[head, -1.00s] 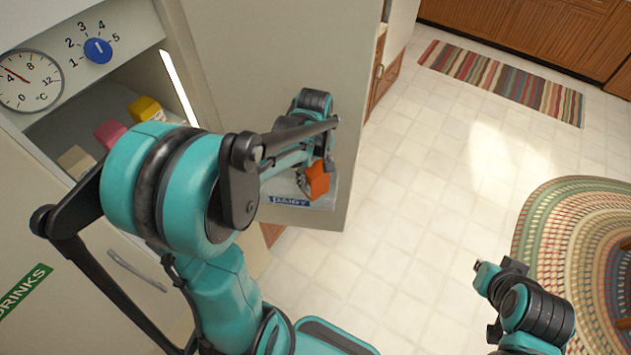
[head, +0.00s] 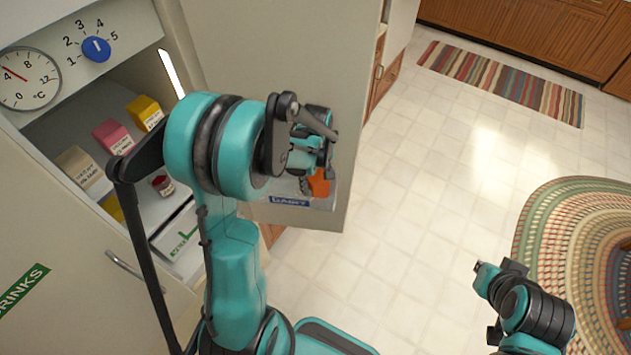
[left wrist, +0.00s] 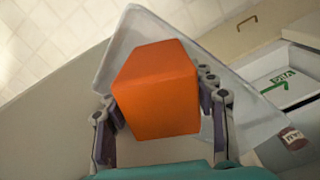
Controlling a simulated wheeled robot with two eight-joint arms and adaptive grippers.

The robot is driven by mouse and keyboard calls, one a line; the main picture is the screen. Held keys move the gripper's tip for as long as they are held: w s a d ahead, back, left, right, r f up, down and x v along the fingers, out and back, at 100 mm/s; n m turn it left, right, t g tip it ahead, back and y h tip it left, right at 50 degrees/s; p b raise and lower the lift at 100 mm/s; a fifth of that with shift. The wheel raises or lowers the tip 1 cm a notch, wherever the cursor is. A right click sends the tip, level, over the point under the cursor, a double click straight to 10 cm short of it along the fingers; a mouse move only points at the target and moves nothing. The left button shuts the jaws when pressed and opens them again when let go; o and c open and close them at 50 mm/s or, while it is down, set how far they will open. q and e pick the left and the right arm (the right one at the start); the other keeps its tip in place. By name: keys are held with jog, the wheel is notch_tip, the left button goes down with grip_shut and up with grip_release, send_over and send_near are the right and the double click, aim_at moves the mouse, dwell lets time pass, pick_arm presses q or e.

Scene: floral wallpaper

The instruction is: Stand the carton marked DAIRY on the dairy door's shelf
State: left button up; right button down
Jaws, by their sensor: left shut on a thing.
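An orange carton (head: 318,184) is at the shelf of the open fridge door, mostly covered by my left arm in the head view. In the left wrist view the orange carton (left wrist: 156,92) sits between the fingers of my left gripper (left wrist: 163,105), which is shut on it. No lettering shows on its visible faces. The clear door shelf (head: 325,203) bears a blue DAIRY label (head: 289,201) and lies around and below the carton in the wrist view. Whether the carton's base touches the shelf is hidden. My right gripper (head: 494,272) is far from the fridge; its fingers are unclear.
Inside the fridge stand a yellow carton (head: 145,112), a pink carton (head: 113,138) and a beige carton (head: 79,168). A white drawer (head: 178,240) lies below them. The DRINKS door (head: 45,245) is at left. The floor at right is open, with a braided rug (head: 560,225).

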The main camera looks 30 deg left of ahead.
pick_arm(q)
jog(key=shift+f, duration=0.2)
jog(key=o, duration=1.4)
